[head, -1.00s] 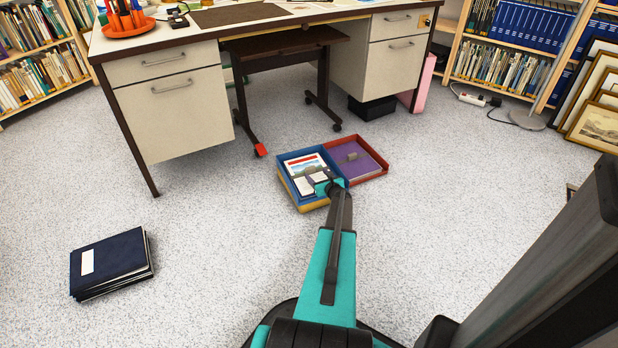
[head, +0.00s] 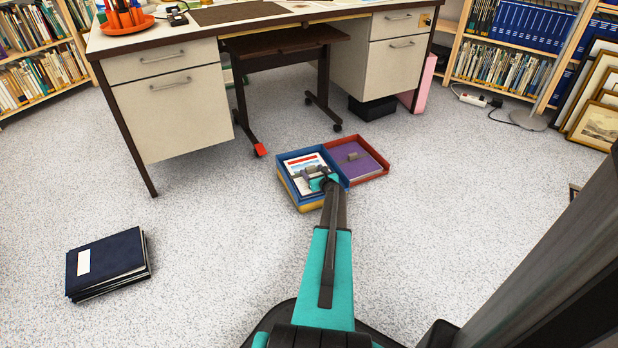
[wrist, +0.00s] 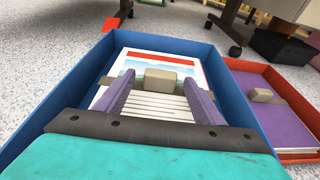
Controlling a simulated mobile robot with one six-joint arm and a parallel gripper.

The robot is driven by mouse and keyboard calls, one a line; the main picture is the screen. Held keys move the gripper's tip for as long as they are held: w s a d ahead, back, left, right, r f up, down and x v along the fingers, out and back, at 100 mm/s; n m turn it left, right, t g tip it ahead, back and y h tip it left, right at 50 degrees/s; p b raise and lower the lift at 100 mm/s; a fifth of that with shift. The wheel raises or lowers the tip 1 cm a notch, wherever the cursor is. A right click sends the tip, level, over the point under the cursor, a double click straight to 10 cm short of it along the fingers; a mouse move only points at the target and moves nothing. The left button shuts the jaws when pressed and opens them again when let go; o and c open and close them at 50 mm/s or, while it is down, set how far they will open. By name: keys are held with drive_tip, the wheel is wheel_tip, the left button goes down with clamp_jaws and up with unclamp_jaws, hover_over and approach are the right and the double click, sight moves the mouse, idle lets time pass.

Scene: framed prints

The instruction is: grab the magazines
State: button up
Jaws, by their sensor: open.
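The magazines (head: 305,163) lie in a blue tray (head: 283,174) on the floor, the top one white with a red band and a landscape picture. In the wrist view the magazines (wrist: 150,104) carry a dark strap with a beige block (wrist: 157,80) on top. My gripper (wrist: 158,95) is open, its two purple fingers on either side of the block, apart from each other. It is over the tray in the head view (head: 313,171). Whether the fingers touch the block or the magazines I cannot tell. My wrist hides the near part of the tray.
A red tray (head: 385,168) with a purple stack (head: 347,156) and its own block adjoins on the right. A desk (head: 180,105) stands behind. Dark blue folders (head: 108,262) lie on the floor at left. Framed prints (head: 592,115) lean at far right. Floor around the trays is mostly clear.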

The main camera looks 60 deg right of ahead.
clamp_jaws()
idle(0.4)
drive_tip(key=shift+r, duration=0.2)
wheel_tip(320, 180, up, 10)
drive_tip(key=p, duration=0.4)
drive_tip(key=shift+f, duration=0.15)
idle(0.5)
